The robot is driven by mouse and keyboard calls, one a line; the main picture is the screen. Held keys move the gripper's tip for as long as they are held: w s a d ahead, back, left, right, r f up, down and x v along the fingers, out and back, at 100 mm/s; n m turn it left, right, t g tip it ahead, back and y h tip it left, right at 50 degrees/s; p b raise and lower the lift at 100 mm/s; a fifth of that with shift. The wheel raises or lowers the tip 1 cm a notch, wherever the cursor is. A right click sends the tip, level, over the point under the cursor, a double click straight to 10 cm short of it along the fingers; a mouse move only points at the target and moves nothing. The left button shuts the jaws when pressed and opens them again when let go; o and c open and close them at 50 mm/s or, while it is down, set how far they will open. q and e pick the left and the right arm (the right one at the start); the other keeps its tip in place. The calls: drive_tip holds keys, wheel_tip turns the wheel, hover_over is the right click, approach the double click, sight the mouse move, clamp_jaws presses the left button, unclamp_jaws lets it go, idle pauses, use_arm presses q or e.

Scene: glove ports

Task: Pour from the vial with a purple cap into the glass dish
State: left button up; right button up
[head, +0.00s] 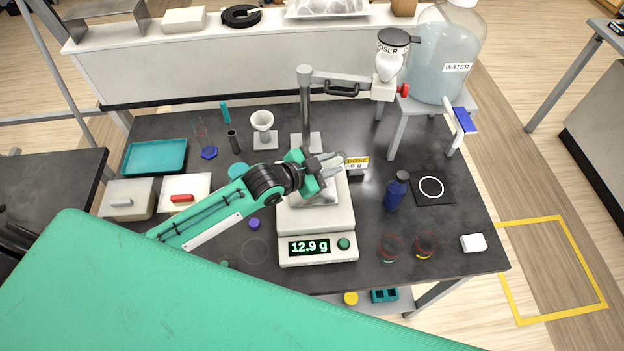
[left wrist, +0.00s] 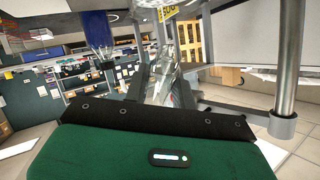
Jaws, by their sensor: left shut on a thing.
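My left gripper (head: 322,168) is above the scale pan, shut on a clear glass vessel (head: 332,162), apparently the vial, which looks tilted. The vessel also shows as clear glass between the fingers in the left wrist view (left wrist: 163,78). No cap is visible on it. A small purple cap (head: 253,224) is on the table left of the scale; I cannot tell whether anything is under it. The glass dish appears to be on the scale pan under my gripper, mostly hidden. The scale (head: 318,249) reads 12.9 g. My right gripper is not in view.
A doser (head: 388,65) on a stand and a water carboy (head: 447,55) are behind the scale. A blue bottle (head: 397,191) and two small glass beakers (head: 389,248) stand to the right. A teal tray (head: 155,157) and lidded boxes are at the left.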

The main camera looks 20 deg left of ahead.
use_arm(q)
drive_tip(key=shift+a+f+b, duration=0.1)
drive_tip(key=shift+b, duration=0.45)
drive_tip(key=shift+s+a+r+t+h+b, duration=0.1)
drive_tip(key=shift+a+r+t+h+b, duration=0.1)
drive_tip(key=shift+t+h+b, duration=0.4)
drive_tip(key=shift+n+b, duration=0.3)
drive_tip(key=shift+b, duration=0.3)
drive_tip(key=shift+s+a+r+t+h+b, duration=0.1)
drive_tip(key=shift+s+a+t+h+b, duration=0.1)
drive_tip(key=shift+t+h+b, duration=0.45)
drive_tip(key=shift+r+g, duration=0.1)
drive_tip(key=shift+g, duration=0.15)
drive_tip(key=shift+a+n+b, duration=0.1)
drive_tip(key=shift+n+b, duration=0.2)
drive_tip(key=shift+b, duration=0.15)
